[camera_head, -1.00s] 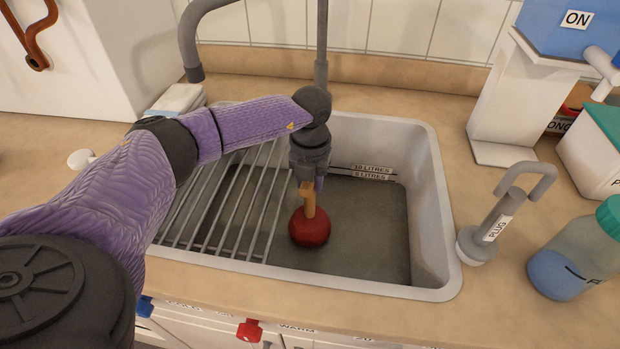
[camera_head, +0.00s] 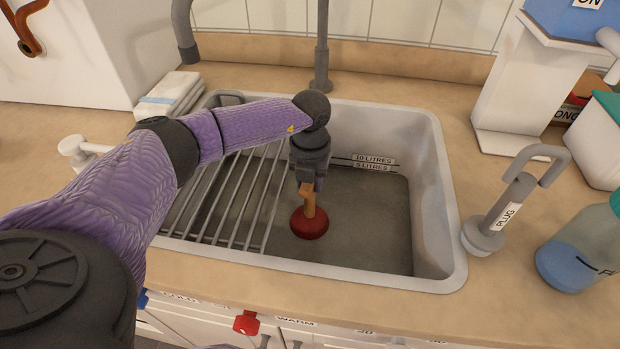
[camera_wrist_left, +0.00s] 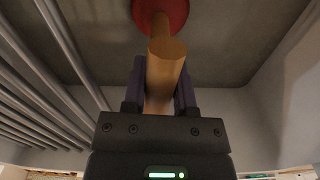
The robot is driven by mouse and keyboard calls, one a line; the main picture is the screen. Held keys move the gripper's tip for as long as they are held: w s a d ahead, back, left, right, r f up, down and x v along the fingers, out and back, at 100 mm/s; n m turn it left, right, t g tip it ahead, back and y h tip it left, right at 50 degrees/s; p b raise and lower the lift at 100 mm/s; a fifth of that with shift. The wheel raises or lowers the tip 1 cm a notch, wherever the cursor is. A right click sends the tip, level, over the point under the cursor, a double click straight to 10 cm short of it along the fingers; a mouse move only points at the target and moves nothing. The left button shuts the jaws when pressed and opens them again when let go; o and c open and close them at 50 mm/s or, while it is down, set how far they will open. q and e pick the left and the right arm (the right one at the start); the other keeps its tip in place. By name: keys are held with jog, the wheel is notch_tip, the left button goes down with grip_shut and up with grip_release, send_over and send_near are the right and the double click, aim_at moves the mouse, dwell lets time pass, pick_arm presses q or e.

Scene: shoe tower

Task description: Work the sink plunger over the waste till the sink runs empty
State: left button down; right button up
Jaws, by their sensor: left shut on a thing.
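The plunger has a red rubber cup (camera_head: 309,222) and a wooden handle (camera_head: 308,198). My left gripper (camera_head: 307,182) is shut on the handle and holds the plunger nearly upright inside the grey sink (camera_head: 437,200). In the left wrist view the handle (camera_wrist_left: 165,80) lies between the fingers, and the red cup (camera_wrist_left: 160,14) is beyond, against the dark sink floor (camera_wrist_left: 228,30). The cup covers whatever lies beneath it, so the waste is hidden. Lines marked 10 litres and 5 litres (camera_head: 372,164) show on the back wall. I cannot tell the water level. My right gripper is not in view.
A wire rack (camera_head: 225,205) covers the sink's left side. A grey tap (camera_head: 321,60) stands behind. A grey plug (camera_head: 497,215) with a hooked handle stands right of the sink, near a bottle with blue liquid (camera_head: 575,262). Folded cloths (camera_head: 168,96) lie at the back left.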

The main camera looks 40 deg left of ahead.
pick_arm(q)
jog(key=shift+r, duration=0.25)
notch_tip(320, 180, up, 3)
jog(key=p, duration=0.3)
jog(key=shift+f, duration=0.15)
jog(key=shift+r, duration=0.3)
jog(key=shift+f, duration=0.15)
jog(key=shift+f, duration=0.1)
